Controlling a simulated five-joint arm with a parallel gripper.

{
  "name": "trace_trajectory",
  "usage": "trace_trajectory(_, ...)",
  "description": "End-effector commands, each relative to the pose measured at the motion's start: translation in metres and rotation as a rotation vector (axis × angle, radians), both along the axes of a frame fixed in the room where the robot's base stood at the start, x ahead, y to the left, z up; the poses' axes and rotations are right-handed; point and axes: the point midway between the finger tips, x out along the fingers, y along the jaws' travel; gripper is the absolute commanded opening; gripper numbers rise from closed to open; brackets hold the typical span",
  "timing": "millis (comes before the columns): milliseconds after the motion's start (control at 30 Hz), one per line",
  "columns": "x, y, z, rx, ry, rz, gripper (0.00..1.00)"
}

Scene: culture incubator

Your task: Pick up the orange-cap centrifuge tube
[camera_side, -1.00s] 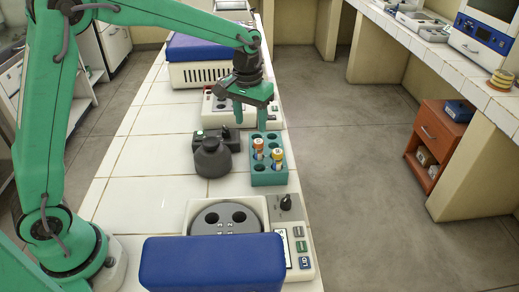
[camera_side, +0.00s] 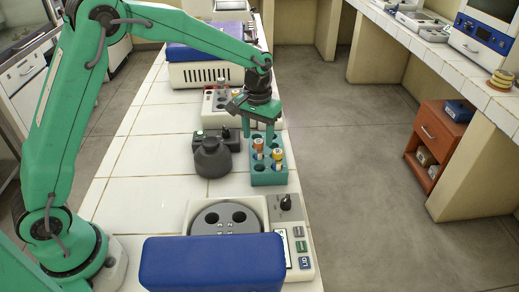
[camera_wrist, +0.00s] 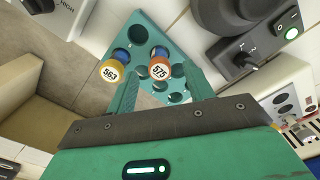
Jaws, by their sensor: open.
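The orange-cap centrifuge tube (camera_side: 258,145) stands upright in a teal rack (camera_side: 268,179) on the tiled bench. In the wrist view its orange cap (camera_wrist: 159,69) reads 575. A yellow-cap tube (camera_side: 278,156) stands in the same rack, nearer the side camera; its cap (camera_wrist: 112,72) reads 563 in the wrist view. My gripper (camera_side: 258,131) is open and empty, with its fingers pointing down over the far part of the rack, close to the orange-cap tube. In the wrist view the fingers (camera_wrist: 164,92) show either side of the rack, with the orange cap just ahead of the gap.
A dark grey bottle-shaped device (camera_side: 212,158) stands left of the rack. A centrifuge with an open blue lid (camera_side: 213,262) is in front. A white device with holes (camera_side: 215,105) sits behind the rack. The bench's right edge is close to the rack.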

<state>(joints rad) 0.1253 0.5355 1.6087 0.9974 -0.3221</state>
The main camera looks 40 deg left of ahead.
Motion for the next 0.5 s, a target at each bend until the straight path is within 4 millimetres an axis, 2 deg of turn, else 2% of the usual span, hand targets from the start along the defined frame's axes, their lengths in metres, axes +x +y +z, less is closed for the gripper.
trace_trajectory(167,0.0,0.0,-0.006,0.001,0.002,0.0,0.52)
trace_trajectory(500,0.001,-0.001,-0.043,0.001,0.002,0.0,0.52)
